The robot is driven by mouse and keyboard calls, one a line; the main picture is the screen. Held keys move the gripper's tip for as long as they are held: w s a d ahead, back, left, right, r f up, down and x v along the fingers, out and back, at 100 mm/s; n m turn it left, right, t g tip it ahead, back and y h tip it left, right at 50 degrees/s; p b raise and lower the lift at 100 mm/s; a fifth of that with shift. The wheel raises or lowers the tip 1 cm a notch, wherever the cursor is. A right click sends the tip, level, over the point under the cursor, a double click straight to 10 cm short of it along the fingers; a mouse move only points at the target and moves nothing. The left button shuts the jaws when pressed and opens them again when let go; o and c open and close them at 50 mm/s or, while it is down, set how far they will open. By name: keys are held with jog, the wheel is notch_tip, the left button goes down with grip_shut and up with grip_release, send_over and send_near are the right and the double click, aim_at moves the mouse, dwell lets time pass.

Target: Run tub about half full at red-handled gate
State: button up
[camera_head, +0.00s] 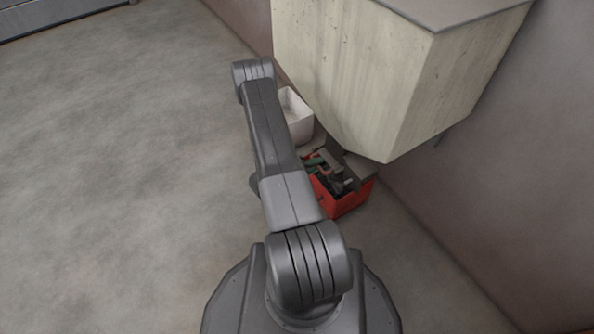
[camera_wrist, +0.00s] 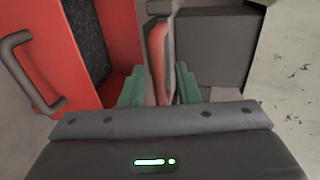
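The big cream hopper (camera_head: 350,70) hangs at the right wall, narrowing downward. Below it, in the wrist view, a red handle (camera_wrist: 158,45) with a grey edge runs between the green fingers of my gripper (camera_wrist: 160,87). The fingers stand on either side of it, with a slim gap on the left; contact on the right is unclear. A red container (camera_head: 345,202) sits under the hopper's lower end. In the wrist view the red container (camera_wrist: 118,40) has a grey side handle and dark speckled material between red walls; its fill level cannot be judged.
A white open-topped bin (camera_head: 296,118) stands on the floor behind the red container, partly hidden by my arm. A dark grey box-like part (camera_wrist: 212,45) lies just right of the red handle. The concrete floor (camera_head: 110,170) to the left is clear.

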jog(key=p+v, duration=0.2)
jog(key=v, duration=1)
jog(key=shift+p, duration=0.35)
jog(key=shift+o, duration=0.2)
